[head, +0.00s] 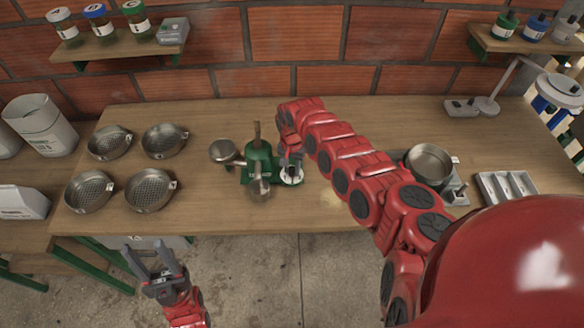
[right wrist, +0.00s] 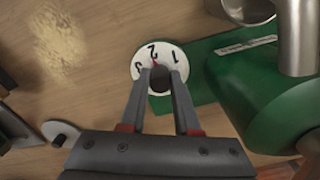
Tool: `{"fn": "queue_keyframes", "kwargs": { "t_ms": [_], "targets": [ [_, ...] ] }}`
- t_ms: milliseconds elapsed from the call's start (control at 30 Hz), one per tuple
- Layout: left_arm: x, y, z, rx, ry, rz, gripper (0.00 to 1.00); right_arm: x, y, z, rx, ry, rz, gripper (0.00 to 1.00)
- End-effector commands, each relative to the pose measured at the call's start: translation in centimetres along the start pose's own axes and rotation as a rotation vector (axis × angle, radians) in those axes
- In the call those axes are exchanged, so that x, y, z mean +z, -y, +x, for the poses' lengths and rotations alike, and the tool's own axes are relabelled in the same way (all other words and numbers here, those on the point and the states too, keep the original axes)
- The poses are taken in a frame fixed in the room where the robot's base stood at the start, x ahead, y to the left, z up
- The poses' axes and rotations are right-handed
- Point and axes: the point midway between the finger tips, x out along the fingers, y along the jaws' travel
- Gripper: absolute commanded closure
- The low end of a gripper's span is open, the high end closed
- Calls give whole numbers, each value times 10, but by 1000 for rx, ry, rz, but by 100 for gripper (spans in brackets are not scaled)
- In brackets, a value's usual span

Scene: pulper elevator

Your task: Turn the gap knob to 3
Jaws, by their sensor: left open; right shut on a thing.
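The green pulper (head: 261,160) stands on the wooden table, with its white gap dial (head: 292,180) at its right side. In the right wrist view the dial (right wrist: 140,60) shows 1, 2 and 3, and a red mark lies by the 2. The black gap knob (right wrist: 160,79) sits in the dial's middle. My right gripper (right wrist: 162,75) is shut on the knob, one finger on each side; it shows in the head view (head: 291,168), partly hiding the dial. My left gripper (head: 152,262) is open and empty in front of the table, over the floor.
Several round sieves (head: 149,189) stand on the table's left part. A metal pan (head: 430,163) and a grey tray (head: 506,187) are at the right. Pale grounds (right wrist: 62,45) lie on the wood near the dial. The table's back middle is clear.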

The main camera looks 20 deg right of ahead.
Motion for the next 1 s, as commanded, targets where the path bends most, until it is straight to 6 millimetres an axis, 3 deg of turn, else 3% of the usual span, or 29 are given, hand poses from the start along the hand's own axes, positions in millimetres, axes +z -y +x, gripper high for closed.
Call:
{"fn": "queue_keyframes", "kwargs": {
  "t_ms": [700, 1000],
  "targets": [
    [2, 0, -10, 0, 0, 0, 50, 0, -1, 2, 3, 3, -638, 100],
    [3, -1, -16, 0, 0, 0, 50, 0, 0, 1, 0, 0, -836, 100]
  ]
}}
